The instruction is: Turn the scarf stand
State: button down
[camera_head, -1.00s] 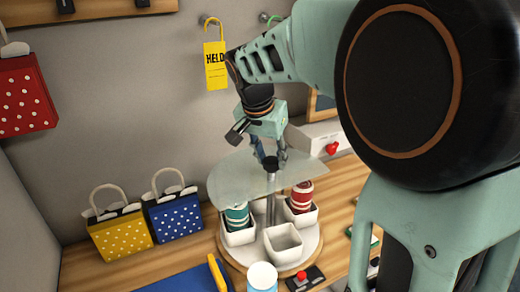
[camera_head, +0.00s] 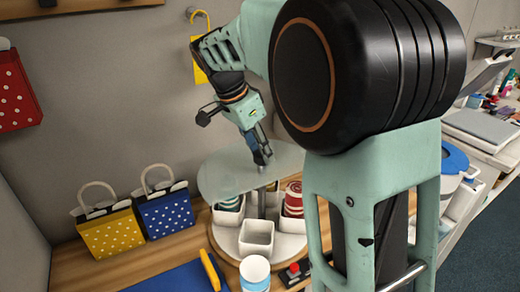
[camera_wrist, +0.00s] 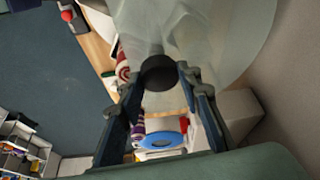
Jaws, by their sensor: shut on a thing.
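The scarf stand has a clear round top disc (camera_head: 222,177) above a round white base with white bins. The front bin (camera_head: 256,238) looks empty. A red-and-white rolled scarf (camera_head: 292,200) sits in the right bin, and a greenish roll (camera_head: 230,203) shows in the left bin under the disc. My gripper (camera_head: 262,160) points down at the disc's centre, tilted. In the wrist view its fingers (camera_wrist: 160,100) are around the stand's dark round knob (camera_wrist: 158,72), shut on it. The far bins are hidden by the disc and my arm.
Yellow (camera_head: 113,232) and blue (camera_head: 172,213) dotted bags stand left of the stand. A white cup (camera_head: 254,270) and a red button (camera_head: 294,268) are close in front of it. My arm covers the right side.

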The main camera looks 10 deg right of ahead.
jog(key=shift+w+r+m+g+p, duration=0.15)
jog(key=shift+m+g+p, duration=0.65)
jog(key=shift+m, duration=1.4)
jog(key=shift+w+m+g+p, duration=0.15)
jog(key=shift+m+g+p, duration=0.85)
jog(key=shift+m, duration=0.9)
jog(key=shift+w+m+g+p, duration=0.1)
jog(key=shift+m+g+p, duration=0.4)
jog(key=shift+m+p, duration=1.35)
jog(key=shift+d+m+g+y+p, duration=0.1)
jog(key=shift+m+g+y+p, duration=0.25)
jog(key=shift+m+p, duration=0.55)
jog(key=shift+d+m+g+y+p, duration=0.15)
jog(key=shift+m+y+p, duration=0.3)
jog(key=shift+m, duration=0.7)
jog(key=shift+w+m+g+y+p, duration=0.15)
jog(key=shift+m+y+p, duration=0.4)
jog(key=shift+m, duration=0.75)
jog(key=shift+s+m+g+y+p, duration=0.1)
jog(key=shift+m+g+y+p, duration=0.2)
jog(key=shift+m+p, duration=0.7)
jog(key=shift+d+m+y+b, duration=0.1)
jog(key=shift+m+y+b, duration=0.45)
jog(key=shift+m, duration=1.65)
jog(key=shift+m+y, duration=0.6)
jog(key=shift+m, duration=0.4)
jog(key=shift+m+t, duration=0.25)
jog(key=shift+m, duration=0.35)
